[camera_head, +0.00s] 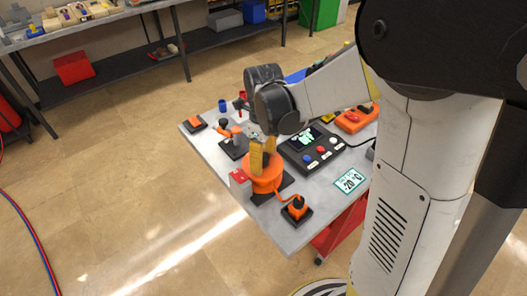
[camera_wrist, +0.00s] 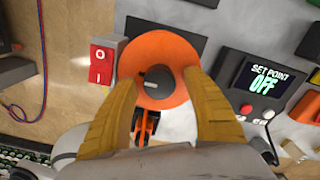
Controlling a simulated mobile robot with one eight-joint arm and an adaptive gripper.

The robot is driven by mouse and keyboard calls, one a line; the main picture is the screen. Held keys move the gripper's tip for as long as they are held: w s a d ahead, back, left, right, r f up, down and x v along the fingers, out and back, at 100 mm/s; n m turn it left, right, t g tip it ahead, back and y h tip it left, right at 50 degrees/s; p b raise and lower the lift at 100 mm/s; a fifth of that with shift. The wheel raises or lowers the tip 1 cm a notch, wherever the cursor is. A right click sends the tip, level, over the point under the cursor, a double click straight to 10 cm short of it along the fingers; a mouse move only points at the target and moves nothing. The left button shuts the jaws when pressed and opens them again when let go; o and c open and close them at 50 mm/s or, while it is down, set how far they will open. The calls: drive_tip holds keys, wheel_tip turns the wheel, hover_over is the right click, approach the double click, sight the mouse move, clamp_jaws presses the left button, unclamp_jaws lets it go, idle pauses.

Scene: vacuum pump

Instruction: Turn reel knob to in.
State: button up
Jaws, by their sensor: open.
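An orange round reel (camera_head: 264,178) stands on a dark base on the grey cart. In the wrist view the reel (camera_wrist: 148,48) is seen from above, with a dark grey knob (camera_wrist: 158,78) at its middle. A pale mark shows on the knob. My gripper (camera_head: 263,168) points down over the reel. In the wrist view its yellow fingers (camera_wrist: 158,84) are open, one on each side of the knob, with a gap to it. I cannot tell the exact height of the fingertips above the knob. The knob is hidden in the head view.
A red rocker switch (camera_wrist: 102,62) stands left of the reel. A dark control box (camera_head: 311,148) with a "SET POINT OFF" screen (camera_wrist: 265,77) stands to the right. A small orange device (camera_head: 297,208) sits near the cart's front edge, and a "-20 °C" sign (camera_head: 349,181) lies right.

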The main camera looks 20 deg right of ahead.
sight(264, 157)
wheel_tip(264, 157, up, 12)
drive_tip(key=shift+f, duration=0.15)
idle(0.5)
drive_tip(key=s+f+n+t+b, duration=0.1)
drive_tip(key=s+n+t, duration=0.2)
drive_tip(key=n, duration=1)
drive_tip(key=s+f+n+t+b, duration=0.1)
drive_tip(key=s+n+t, duration=0.3)
drive_tip(key=s+n, duration=0.5)
drive_tip(key=n, duration=0.5)
drive_tip(key=shift+s+a+b, duration=0.15)
drive_tip(key=shift+s+b, duration=0.15)
drive_tip(key=shift+b, duration=0.05)
